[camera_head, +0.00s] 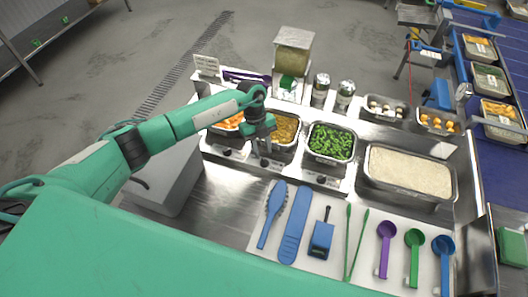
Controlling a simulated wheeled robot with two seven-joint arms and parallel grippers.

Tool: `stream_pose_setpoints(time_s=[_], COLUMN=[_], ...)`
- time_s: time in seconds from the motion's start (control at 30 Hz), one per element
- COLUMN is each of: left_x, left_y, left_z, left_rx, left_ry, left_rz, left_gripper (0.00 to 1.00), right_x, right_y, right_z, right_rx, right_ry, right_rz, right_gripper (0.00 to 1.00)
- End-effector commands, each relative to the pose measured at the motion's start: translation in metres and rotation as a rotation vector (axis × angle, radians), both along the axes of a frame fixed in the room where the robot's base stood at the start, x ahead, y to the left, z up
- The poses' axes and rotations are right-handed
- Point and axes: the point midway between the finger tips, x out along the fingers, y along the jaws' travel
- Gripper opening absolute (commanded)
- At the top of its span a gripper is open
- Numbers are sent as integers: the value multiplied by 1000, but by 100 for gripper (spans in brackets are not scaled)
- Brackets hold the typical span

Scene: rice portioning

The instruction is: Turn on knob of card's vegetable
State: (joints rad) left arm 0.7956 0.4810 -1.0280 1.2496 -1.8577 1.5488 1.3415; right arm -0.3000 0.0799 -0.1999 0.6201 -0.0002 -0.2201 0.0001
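A small white card (207,65) with dark print stands at the back left of the counter; its text is too small to read. Three vegetable trays stand in a row: orange pieces (229,122), yellow-brown pieces (286,128) and green pieces (331,142). A dark knob (227,152) is on the front face below the orange tray, and another knob (321,180) is below the green tray. My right gripper is out of view.
A rice tray (376,195) is at the right. A white mat (336,272) in front holds blue tools, green tongs and several coloured scoops. Two cans (320,90) and a dispenser (293,52) stand behind. A conveyor (505,150) carries filled trays at far right.

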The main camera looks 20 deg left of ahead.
Motion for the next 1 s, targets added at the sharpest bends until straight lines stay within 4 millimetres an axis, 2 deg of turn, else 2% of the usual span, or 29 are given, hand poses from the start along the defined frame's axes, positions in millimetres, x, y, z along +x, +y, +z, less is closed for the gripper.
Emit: stream_pose_setpoints(time_s=[0.03,0.3,0.6,0.77,1.0], left_x=[-3,-10,-10,-10,-10], left_y=[-3,-9,-10,-10,-10], left_z=[-5,-32,-35,-35,-35], left_rx=[-1,-1,-1,-1,-1], left_ry=[3,0,-1,-1,-1], left_rz=[1,1,1,1,-4], left_gripper=[30,30,30,1,0], right_x=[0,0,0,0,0], right_y=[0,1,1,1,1], right_z=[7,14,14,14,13], right_rx=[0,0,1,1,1], right_ry=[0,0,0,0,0], right_rz=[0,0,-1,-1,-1], right_gripper=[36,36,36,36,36])
